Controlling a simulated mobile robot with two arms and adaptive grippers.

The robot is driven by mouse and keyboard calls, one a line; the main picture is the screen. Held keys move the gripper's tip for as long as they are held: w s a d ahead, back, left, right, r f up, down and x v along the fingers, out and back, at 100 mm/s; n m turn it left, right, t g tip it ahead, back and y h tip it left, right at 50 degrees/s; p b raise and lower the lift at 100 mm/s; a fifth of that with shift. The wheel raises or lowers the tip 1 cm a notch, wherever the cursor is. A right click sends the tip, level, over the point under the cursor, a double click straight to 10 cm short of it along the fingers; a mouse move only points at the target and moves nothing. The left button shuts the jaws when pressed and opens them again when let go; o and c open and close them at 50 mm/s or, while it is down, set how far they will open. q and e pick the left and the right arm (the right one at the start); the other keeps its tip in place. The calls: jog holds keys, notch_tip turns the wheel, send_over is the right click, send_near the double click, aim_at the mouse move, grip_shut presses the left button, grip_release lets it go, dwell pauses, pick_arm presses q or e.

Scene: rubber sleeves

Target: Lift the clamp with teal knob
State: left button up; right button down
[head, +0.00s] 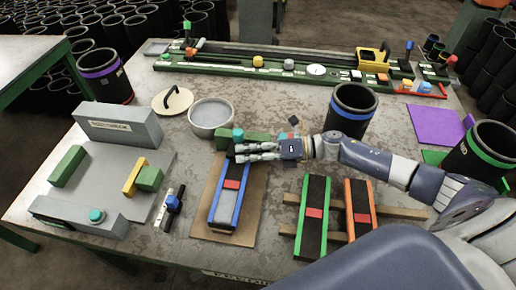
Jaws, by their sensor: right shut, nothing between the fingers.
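A teal knob (238,133) shows just behind my right gripper, close to a green block (224,139). It looks like the top of the clamp, but my gripper hides what lies below it. My right gripper (238,152) reaches in from the right with its fingers pointing left. It is shut and empty, above the far end of a blue-edged sleeve tray (229,206). I cannot tell whether it touches the knob. A second teal knob (96,215) sits on a grey box at the front left. My left gripper is not in view.
A grey bowl (211,117) and a round lid (172,101) stand behind the gripper. A black cylinder with a blue band (351,110) stands near my right arm. Green-edged (312,217) and orange-edged (360,209) trays lie at the front. A blue-knobbed clamp (172,203) lies left.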

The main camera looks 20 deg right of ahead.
aim_at(247, 152)
jog(key=shift+a, duration=0.15)
jog(key=shift+w+r+m, duration=0.2)
jog(key=shift+r+m, duration=0.3)
jog(key=shift+m, duration=0.1)
dwell(0.4)
jog(key=shift+w+r+m, duration=0.1)
jog(key=shift+r+m, duration=0.2)
jog(key=r+m, duration=0.1)
jog(key=w+d+r+m+y, duration=0.1)
jog(key=shift+m, duration=0.4)
jog(key=shift+w+d+r+m+y+b, duration=0.15)
jog(key=shift+w+d+r+m+b, duration=0.15)
jog(key=shift+m, duration=0.3)
jog(key=shift+w+d+r+m+y+b, duration=0.1)
jog(key=shift+w+r+m+y+b, duration=0.1)
jog(key=shift+r+m, duration=0.3)
jog(key=shift+w+d+r+m+t+y, duration=0.15)
jog(key=shift+w+d+m, duration=0.1)
jog(key=shift+m, duration=0.3)
jog(key=shift+w+d+r+m+t, duration=0.15)
jog(key=shift+w+m, duration=0.15)
jog(key=shift+m, duration=0.3)
jog(key=shift+w+d+r+m+y, duration=0.15)
jog(key=shift+w+m, duration=0.1)
jog(key=shift+m, duration=0.3)
